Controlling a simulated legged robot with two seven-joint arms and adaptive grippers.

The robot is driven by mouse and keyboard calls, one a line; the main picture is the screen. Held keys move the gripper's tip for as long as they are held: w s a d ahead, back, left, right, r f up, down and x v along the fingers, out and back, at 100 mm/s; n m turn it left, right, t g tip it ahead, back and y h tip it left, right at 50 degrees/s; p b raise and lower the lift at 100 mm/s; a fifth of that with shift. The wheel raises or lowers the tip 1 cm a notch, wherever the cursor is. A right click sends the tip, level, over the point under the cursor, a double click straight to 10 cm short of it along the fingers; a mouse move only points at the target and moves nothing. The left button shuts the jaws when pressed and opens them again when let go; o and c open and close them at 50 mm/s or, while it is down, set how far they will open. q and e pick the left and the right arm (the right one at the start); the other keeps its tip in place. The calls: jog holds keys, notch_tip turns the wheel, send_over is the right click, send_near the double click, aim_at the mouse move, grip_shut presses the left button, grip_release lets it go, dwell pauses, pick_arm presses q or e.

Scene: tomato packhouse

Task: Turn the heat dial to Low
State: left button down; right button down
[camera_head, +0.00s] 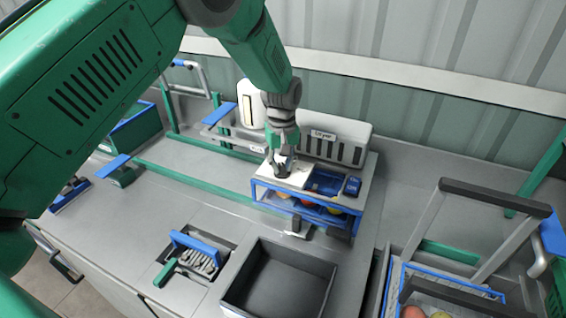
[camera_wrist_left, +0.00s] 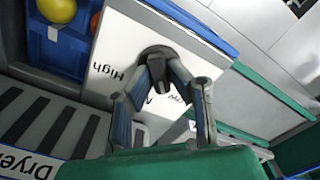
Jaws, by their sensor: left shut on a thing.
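The dryer (camera_head: 259,187) has a blue-edged frame and a white top panel, which also shows in the left wrist view (camera_wrist_left: 122,35). The dark round heat dial (camera_wrist_left: 155,50) is on that panel, partly hidden by my fingers. The word High (camera_wrist_left: 107,73) is printed beside it, upside down in the left wrist view. More lettering (camera_wrist_left: 172,98) shows between my fingers, partly covered. My left gripper (camera_head: 281,170) is over the panel, with its fingers shut on the dial. The dial's exact pointing direction cannot be told. My right gripper is not in view.
Red and yellow tomatoes (camera_head: 333,210) lie inside the dryer. A slotted grey unit labelled Dryer (camera_head: 355,153) stands behind it. A white container (camera_head: 247,104) stands behind left.

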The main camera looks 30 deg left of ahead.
pick_arm(q)
jog(key=shift+n+p, duration=0.3)
jog(key=shift+n, duration=1.4)
jog(key=shift+f, duration=0.1)
jog(key=c, duration=1.5)
grip_release()
jog(key=shift+c, duration=0.2)
jog(key=shift+d, duration=0.1)
